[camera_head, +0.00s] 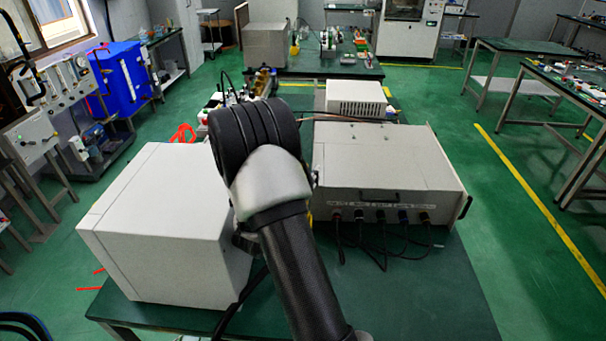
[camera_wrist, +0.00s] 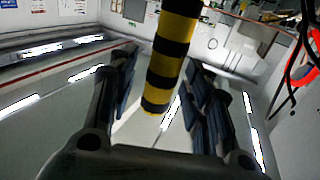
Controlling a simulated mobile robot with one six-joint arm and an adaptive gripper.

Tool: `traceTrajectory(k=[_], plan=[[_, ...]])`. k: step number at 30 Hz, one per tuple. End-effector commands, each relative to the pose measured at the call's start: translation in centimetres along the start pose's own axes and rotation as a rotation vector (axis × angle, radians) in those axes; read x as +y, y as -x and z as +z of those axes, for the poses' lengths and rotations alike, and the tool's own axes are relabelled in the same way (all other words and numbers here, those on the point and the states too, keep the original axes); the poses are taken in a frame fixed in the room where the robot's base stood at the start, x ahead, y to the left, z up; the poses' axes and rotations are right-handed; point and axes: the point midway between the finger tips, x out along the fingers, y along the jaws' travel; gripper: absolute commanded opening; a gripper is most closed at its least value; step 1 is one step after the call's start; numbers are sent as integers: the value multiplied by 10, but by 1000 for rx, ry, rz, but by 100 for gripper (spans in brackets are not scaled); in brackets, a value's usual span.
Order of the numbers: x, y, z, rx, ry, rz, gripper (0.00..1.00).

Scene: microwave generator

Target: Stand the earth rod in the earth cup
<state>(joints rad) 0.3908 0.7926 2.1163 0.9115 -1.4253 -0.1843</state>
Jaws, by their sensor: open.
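A rod with yellow and black bands, which looks like the earth rod (camera_wrist: 170,55), shows in the wrist view. It enters from the top edge and its lower end lies between the fingers of my gripper (camera_wrist: 160,72). The gripper is open, with a visible gap on each side of the rod. In the head view my own arm hides the gripper and the rod. I cannot make out the earth cup in either view.
A white box (camera_head: 165,225) stands left of my arm on the green table (camera_head: 400,305). A wide grey instrument (camera_head: 385,160) with dark cables at its front stands to the right. A red looped thing (camera_wrist: 303,75) shows at the right in the wrist view.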

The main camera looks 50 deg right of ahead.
Motion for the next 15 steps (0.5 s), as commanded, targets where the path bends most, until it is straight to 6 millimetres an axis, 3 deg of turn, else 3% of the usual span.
traceTrajectory(k=[5, 15], plan=[[0, 0, -17, 3, -3, 0, 45], [0, 0, -81, 5, -4, 0, 45]])
